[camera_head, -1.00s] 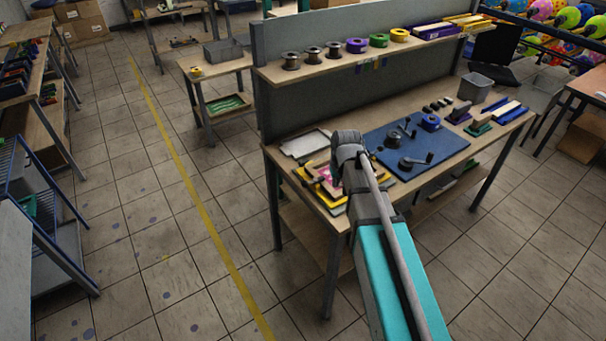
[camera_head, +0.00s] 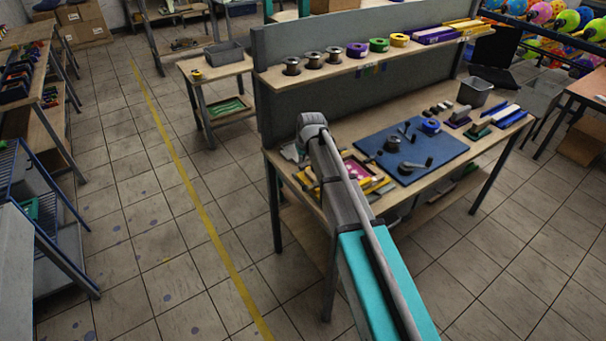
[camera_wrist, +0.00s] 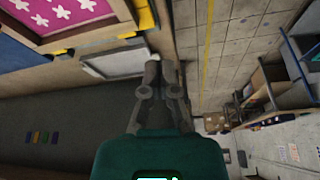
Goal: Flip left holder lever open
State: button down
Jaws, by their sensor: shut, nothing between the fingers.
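My gripper (camera_wrist: 160,72) is shut and empty in the wrist view, its fingertips over the table edge beside a pale flat tray (camera_wrist: 115,62). In the head view my arm hides the fingers. Yellow-and-black pieces (camera_wrist: 60,52) lie along the frame's edge, apart from my fingers. I cannot tell which part is the left holder's lever.
A blue mat (camera_head: 445,148) with dark spools and cranks lies right of the screen. A shelf (camera_head: 330,66) with several spools runs above the table's back, on a grey panel (camera_head: 300,103). The floor left of the table is free.

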aim_at(313, 185)
jog(key=shift+f, duration=0.15)
jog(key=b+x, duration=0.9)
jog(key=x, duration=0.1)
jog(key=shift+f+b, duration=0.1)
jog(key=shift+b, duration=0.3)
jog(key=shift+s+d+f, duration=0.1)
jog(key=shift+s+d, duration=0.2)
jog(key=shift+s, duration=0.3)
jog(key=shift+s+d, duration=0.25)
jog(key=shift+s, duration=0.3)
jog(key=shift+s+d+f, duration=0.1)
jog(key=shift+s+d, duration=0.2)
jog(key=shift+s, duration=0.3)
jog(key=shift+r, duration=0.1)
jog(key=shift+s+a, duration=0.1)
jog(key=shift+a, duration=0.15)
